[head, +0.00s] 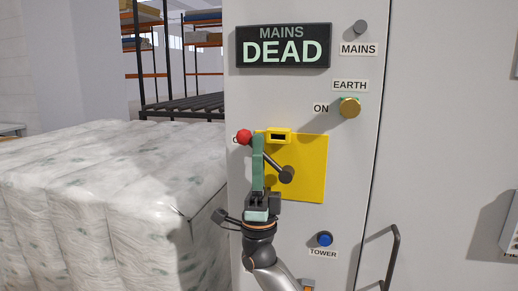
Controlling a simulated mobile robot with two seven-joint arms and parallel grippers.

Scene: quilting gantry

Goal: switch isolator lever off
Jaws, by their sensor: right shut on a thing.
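The isolator lever (270,158) is a dark rod with a red ball (243,137) at its end. It runs up and left from a dark round hub (286,175) on a yellow plate (312,165). A sign (284,46) above reads "MAINS DEAD". My left gripper is not in view.
A brass knob (350,108) by "ON" under "EARTH", a grey lamp (361,27) above "MAINS" and a blue button (325,239) above "TOWER" are on the cabinet. A door handle (391,255) sticks out lower right. Wrapped bales (110,200) fill the left.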

